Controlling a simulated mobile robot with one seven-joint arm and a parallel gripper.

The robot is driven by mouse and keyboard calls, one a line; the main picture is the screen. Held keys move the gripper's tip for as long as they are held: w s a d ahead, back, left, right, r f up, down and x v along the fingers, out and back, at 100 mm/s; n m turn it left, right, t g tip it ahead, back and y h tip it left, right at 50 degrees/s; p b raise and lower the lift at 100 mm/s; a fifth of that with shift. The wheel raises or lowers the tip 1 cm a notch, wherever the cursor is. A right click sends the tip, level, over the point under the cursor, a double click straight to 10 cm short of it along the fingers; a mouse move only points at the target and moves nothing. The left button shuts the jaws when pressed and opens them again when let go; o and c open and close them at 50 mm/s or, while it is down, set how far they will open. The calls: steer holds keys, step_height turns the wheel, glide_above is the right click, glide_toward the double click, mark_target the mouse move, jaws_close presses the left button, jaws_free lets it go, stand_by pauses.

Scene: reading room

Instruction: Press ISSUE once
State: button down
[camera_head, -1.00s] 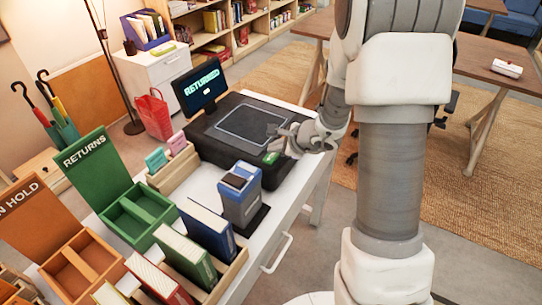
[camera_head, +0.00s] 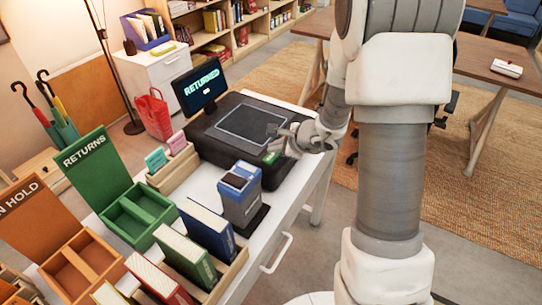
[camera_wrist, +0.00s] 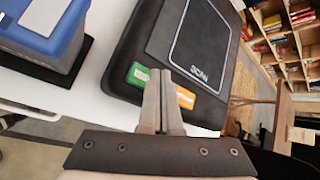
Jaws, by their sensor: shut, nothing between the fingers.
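The black scanner unit (camera_head: 207,140) sits on the white desk, with a flat pad marked SCAN in the wrist view (camera_wrist: 197,74). On its near edge are a green button (camera_wrist: 141,76) and an orange button (camera_wrist: 185,97); their lettering is not readable. The green one also shows in the head view (camera_head: 270,157); the orange one is hidden there by my gripper (camera_head: 274,145). My gripper (camera_wrist: 161,72) is shut and empty, its fingertips between the two buttons in the wrist view. I cannot tell whether they touch anything. The screen (camera_head: 201,87) reads RETURNED.
A blue-grey device (camera_head: 239,195) stands on the desk beside the scanner. A wooden rack of books (camera_head: 207,232), a small card tray (camera_head: 174,167) and a green RETURNS bin (camera_head: 138,214) stand nearby. A table (camera_head: 500,70) stands behind my arm.

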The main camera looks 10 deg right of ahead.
mark_target(274, 158)
steer(key=shift+f, duration=0.2)
steer(key=shift+f+b, duration=0.25)
steer(key=shift+b, duration=0.4)
steer(key=shift+f+b, duration=0.45)
steer(key=shift+b, duration=0.2)
stand_by(0.3)
stand_by(0.4)
steer(key=shift+r+p, duration=0.55)
steer(key=shift+r, duration=0.35)
steer(key=shift+r, duration=0.15)
step_height(274, 158, up, 5)
steer(key=p, duration=0.3)
steer(key=shift+p, duration=0.35)
